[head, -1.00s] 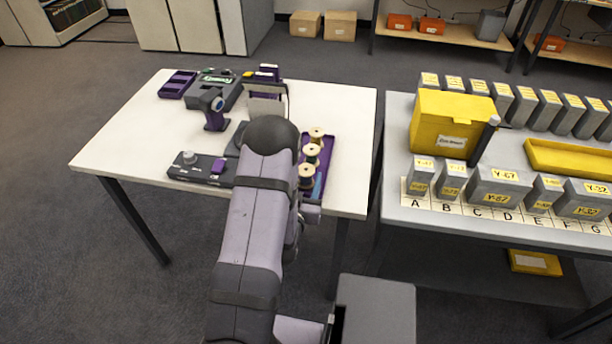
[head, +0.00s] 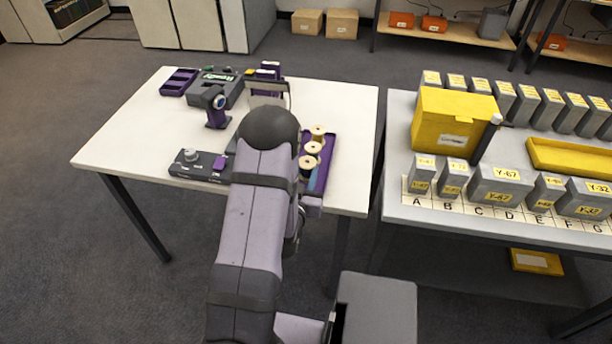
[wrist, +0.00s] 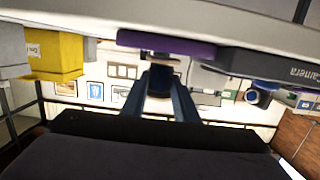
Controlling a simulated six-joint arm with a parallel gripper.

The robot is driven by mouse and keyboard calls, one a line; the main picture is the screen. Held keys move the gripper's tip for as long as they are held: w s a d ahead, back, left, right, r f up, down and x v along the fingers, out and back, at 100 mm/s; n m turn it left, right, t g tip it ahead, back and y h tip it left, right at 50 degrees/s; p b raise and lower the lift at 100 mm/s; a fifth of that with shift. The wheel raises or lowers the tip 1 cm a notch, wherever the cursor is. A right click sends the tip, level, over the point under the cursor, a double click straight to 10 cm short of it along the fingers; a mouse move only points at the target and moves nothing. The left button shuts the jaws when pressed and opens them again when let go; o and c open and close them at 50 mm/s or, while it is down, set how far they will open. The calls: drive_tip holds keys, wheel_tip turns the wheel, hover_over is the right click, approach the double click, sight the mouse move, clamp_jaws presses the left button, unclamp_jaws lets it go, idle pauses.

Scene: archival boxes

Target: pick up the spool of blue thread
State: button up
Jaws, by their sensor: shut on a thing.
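My gripper (wrist: 162,76) shows in the wrist view, which is upside down. Its two fingers are closed on a spool of dark blue thread (wrist: 161,68), with a pale flange on the tray side. The spool is close to the purple tray (wrist: 165,43); I cannot tell whether they touch. In the head view my arm hides the gripper. The purple tray (head: 326,172) is at the right end of the white table, with three pale-topped spools in a row at it. The nearest spool (head: 307,163) has dark thread; I cannot tell for certain that it is the held one.
A grey device with a knob (head: 191,157) and a purple-grey handheld tool (head: 216,108) stand left of my arm on the white table (head: 130,138). The grey table at right carries a yellow box (head: 454,122) and several grey boxes. A gap separates the tables.

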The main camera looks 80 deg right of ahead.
sight(306, 167)
drive_tip(key=shift+r, duration=3.95)
drive_tip(key=shift+f, duration=0.15)
